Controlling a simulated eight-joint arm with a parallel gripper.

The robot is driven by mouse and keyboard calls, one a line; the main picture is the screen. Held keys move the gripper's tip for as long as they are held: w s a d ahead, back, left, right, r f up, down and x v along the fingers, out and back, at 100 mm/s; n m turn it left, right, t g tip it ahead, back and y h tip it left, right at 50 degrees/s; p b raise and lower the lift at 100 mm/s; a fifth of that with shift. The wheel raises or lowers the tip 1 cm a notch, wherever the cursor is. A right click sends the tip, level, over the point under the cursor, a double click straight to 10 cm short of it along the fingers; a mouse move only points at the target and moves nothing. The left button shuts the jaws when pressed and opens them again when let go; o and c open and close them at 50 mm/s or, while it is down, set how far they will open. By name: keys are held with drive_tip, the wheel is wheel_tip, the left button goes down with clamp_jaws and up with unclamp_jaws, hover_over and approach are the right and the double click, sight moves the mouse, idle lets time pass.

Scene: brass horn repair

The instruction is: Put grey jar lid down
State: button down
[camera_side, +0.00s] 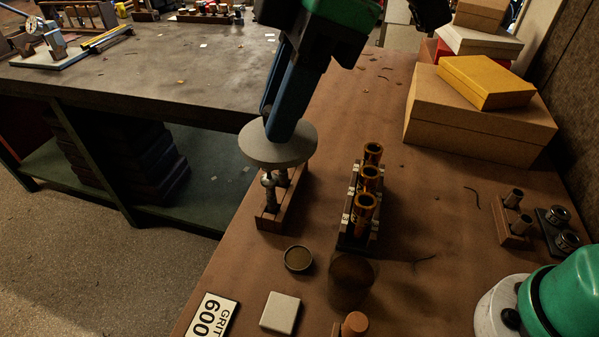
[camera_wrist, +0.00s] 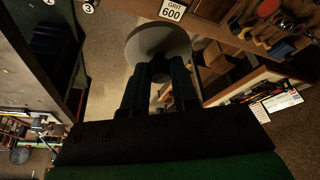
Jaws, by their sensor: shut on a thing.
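The grey jar lid (camera_side: 258,153) is a flat round disc in the side view, held roughly level. My gripper (camera_side: 281,134) points down and is shut on it from above. The lid appears over a small wooden rack (camera_side: 272,218) with metal parts standing in it and hides part of their tops. I cannot tell the gap between lid and rack. In the wrist view the lid (camera_wrist: 155,38) shows beyond the two dark fingers of my gripper (camera_wrist: 160,72). A dark brown round jar (camera_side: 352,283) stands nearer the camera on the brown bench.
A rack of brass cylinders (camera_side: 366,200) stands just right of the lid. A small round tin (camera_side: 298,259), a pale block (camera_side: 281,313) and a GRIT 600 card (camera_side: 212,316) lie in front. Boxes (camera_side: 478,115) are stacked at back right. Open bench lies between boxes and brass rack.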

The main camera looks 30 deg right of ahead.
drive_tip(key=w+a+f+n, duration=0.2)
drive_tip(key=w+a+f, duration=0.2)
drive_tip(key=f, duration=0.1)
hover_over(244, 273)
drive_tip(key=d, duration=0.1)
drive_tip(key=shift+g, duration=0.4)
wheel_tip(244, 273, down, 16)
drive_tip(key=shift+d+r, duration=0.1)
drive_tip(key=shift+d, duration=0.05)
drive_tip(key=shift+f, duration=2.1)
drive_tip(key=c, duration=0.7)
unclamp_jaws()
drive_tip(key=shift+f, duration=0.1)
